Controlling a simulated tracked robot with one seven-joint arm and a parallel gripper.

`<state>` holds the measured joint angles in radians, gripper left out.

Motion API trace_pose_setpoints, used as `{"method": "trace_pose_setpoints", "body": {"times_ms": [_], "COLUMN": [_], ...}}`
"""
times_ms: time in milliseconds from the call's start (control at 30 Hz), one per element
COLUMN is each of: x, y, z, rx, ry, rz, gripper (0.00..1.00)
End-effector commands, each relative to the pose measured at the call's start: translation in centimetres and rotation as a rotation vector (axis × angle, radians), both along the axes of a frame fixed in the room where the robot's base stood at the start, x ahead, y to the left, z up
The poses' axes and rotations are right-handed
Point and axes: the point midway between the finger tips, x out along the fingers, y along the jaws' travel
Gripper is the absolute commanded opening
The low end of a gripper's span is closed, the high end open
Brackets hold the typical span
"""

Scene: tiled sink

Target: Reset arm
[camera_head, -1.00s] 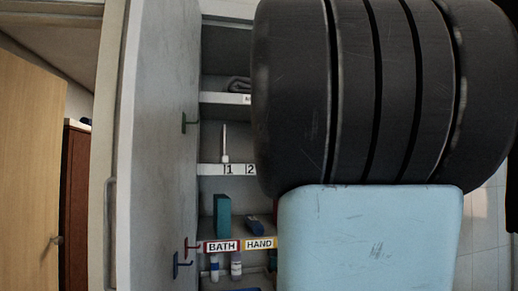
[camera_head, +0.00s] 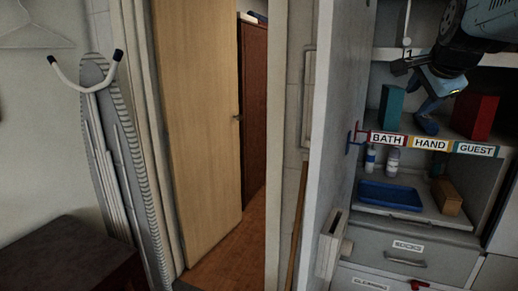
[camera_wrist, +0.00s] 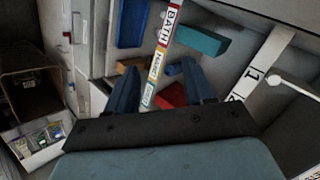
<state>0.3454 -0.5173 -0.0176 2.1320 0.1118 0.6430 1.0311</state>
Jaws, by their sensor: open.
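My gripper (camera_head: 428,95) is in front of the open cabinet at the upper right of the head view, near the labelled shelf. In the wrist view its two blue fingers (camera_wrist: 160,88) stand apart with nothing held between them. The shelf's label strip (camera_wrist: 161,55) and a red box (camera_wrist: 171,95) show beyond and between the fingers. My arm comes in from the top right corner of the head view and hides part of the shelf behind it.
The shelf marked BATH, HAND and GUEST (camera_head: 435,144) holds a teal box (camera_head: 391,107) and a red box (camera_head: 473,116). A blue tray (camera_head: 390,195) lies below. The open cabinet door (camera_head: 338,110) stands left of the shelves. An ironing board (camera_head: 117,165) leans further left.

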Motion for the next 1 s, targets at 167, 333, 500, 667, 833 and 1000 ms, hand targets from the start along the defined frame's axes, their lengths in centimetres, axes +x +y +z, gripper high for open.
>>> {"method": "trace_pose_setpoints", "body": {"times_ms": [167, 333, 500, 667, 833, 1000], "x": [-3.9, -8.3, -12.0, -13.8, -14.1, -14.1], "y": [5.8, 9.8, 12.1, 12.8, 12.9, 12.9], "z": [-5.7, -11.0, -15.0, -16.9, -17.3, -17.2], "rx": [-0.237, -0.457, -0.626, -0.709, -0.727, -0.725], "ry": [0.182, 0.326, 0.415, 0.453, 0.461, 0.461], "rz": [0.36, 0.716, 1.004, 1.146, 1.176, 1.174], "gripper": [0.53, 0.53, 0.53, 0.53, 0.53, 0.53]}}
